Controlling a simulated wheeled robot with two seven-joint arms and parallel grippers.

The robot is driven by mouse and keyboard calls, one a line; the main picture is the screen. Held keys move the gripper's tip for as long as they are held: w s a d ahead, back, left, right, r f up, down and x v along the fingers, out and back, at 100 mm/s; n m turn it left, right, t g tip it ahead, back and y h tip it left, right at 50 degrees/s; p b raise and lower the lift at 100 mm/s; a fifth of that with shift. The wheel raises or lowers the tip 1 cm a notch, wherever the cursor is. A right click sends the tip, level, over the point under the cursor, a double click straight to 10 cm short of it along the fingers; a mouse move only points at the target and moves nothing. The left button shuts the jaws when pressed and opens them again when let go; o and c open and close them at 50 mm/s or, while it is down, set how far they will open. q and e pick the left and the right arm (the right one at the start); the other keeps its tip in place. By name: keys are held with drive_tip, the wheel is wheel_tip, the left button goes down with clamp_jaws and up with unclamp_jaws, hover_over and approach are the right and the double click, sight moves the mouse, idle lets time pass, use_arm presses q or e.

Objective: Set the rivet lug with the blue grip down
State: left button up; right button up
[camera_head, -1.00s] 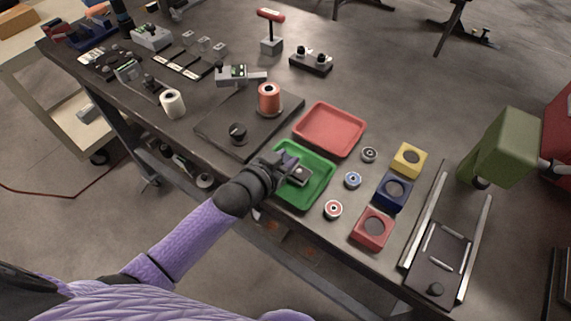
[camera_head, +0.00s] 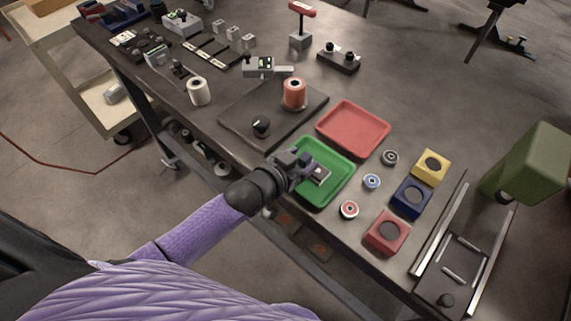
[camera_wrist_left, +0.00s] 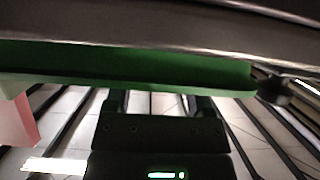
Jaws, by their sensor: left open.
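My left gripper (camera_head: 304,166) is at the left side of the green tray (camera_head: 338,190), open. A small grey piece with a dark patch (camera_head: 320,175) shows in the tray just beyond the gripper. I cannot tell what it is or whether the gripper touches it. A small round piece with a blue ring (camera_head: 371,182) stands on the table right of the tray, apart from the gripper. I cannot tell for sure which piece is the rivet lug with the blue grip. The left wrist view shows the green tray's edge (camera_wrist_left: 130,70) close by. My right gripper is out of view.
Red-ringed (camera_head: 349,209) and dark (camera_head: 390,157) round pieces flank the blue-ringed one. Yellow (camera_head: 444,172), blue (camera_head: 425,203) and red (camera_head: 376,240) holed blocks stand to the right. A red tray (camera_head: 353,126) and orange spool (camera_head: 294,94) lie behind. Rails (camera_head: 440,226) stand at the far right.

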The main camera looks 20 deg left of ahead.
use_arm(q)
drive_tip(key=p+v, duration=0.3)
drive_tip(key=v, duration=0.7)
drive_tip(key=s+a+f+n+g+y, duration=0.15)
drive_tip(key=s+f, duration=0.25)
drive_tip(key=f, duration=0.4)
drive_tip(key=s+a+f+g+y, duration=0.2)
drive_tip(key=s+a+f+g, duration=0.15)
drive_tip(key=f, duration=0.45)
drive_tip(key=s+d+f+g, duration=0.1)
drive_tip(key=s+f+g, duration=0.2)
drive_tip(key=s+f, duration=0.3)
drive_tip(key=s+f+g+y, duration=0.1)
drive_tip(key=s+f+g, duration=0.3)
drive_tip(key=s, duration=1.1)
drive_tip(key=shift+d+f+b, duration=0.3)
drive_tip(key=shift+d+f, duration=0.1)
drive_tip(key=shift+f, duration=0.5)
